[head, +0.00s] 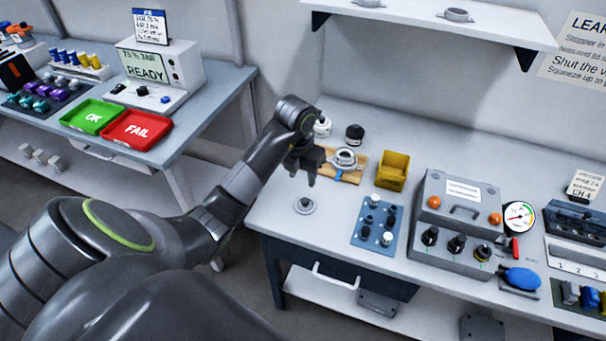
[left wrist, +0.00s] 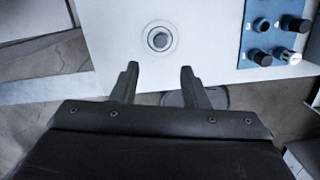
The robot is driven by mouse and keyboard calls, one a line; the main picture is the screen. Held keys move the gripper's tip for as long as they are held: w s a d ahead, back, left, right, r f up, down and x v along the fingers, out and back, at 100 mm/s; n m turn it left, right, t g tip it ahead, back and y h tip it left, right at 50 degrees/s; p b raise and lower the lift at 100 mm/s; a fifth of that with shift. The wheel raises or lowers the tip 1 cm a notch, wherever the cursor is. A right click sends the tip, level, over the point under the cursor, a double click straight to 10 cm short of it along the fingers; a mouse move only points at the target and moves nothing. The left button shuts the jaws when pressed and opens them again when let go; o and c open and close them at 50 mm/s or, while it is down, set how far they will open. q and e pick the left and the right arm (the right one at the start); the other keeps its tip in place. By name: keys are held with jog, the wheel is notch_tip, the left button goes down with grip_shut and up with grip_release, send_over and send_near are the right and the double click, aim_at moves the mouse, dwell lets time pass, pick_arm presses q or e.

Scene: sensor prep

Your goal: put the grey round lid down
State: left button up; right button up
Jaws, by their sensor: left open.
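The grey round lid (head: 304,205) lies flat on the white bench top near its front left corner, with a small knob on top. It also shows in the left wrist view (left wrist: 160,38), beyond the fingertips. My left gripper (head: 302,181) is open and empty, above the bench and a little behind the lid in the head view. In the left wrist view its two fingers (left wrist: 159,68) stand apart with nothing between them. My right gripper is in neither view.
A blue mat (head: 364,229) with several dark and metal fittings lies right of the lid. Behind are a wooden board (head: 353,176) with a metal ring part (head: 344,159) and a yellow bin (head: 393,171). A grey test box (head: 455,215) stands further right.

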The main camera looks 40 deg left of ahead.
pick_arm(q)
jog(key=shift+r+p, duration=0.35)
jog(key=shift+r, duration=0.2)
jog(key=shift+d+f, duration=0.1)
